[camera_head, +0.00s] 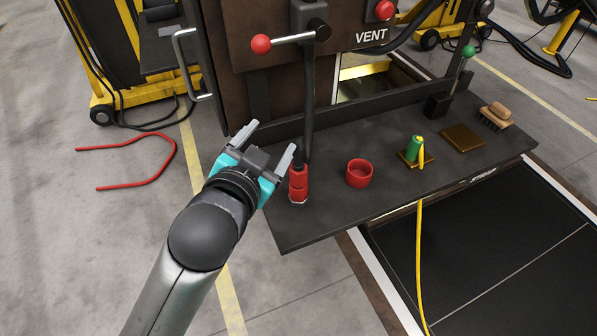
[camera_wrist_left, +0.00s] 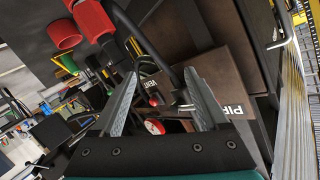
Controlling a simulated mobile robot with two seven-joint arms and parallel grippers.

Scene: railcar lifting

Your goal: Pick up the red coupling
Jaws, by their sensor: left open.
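The red coupling (camera_head: 298,185) stands upright at the lower end of a black hose (camera_head: 309,110), near the left end of the dark shelf (camera_head: 340,212). It also shows at the top of the left wrist view (camera_wrist_left: 92,20), partly cut off. My left gripper (camera_head: 270,142) is open and empty, just left of the coupling and hose in the head view. Its two fingers show apart in the left wrist view (camera_wrist_left: 160,78), with the coupling outside them. My right gripper is not in view.
A red open cup (camera_head: 359,173) stands right of the coupling. Further right are a green cylinder (camera_head: 414,150) on a small plate, a brown pad (camera_head: 462,138) and a brush (camera_head: 494,117). A red-knobbed lever (camera_head: 290,40) and metal handle (camera_head: 190,65) are above the shelf.

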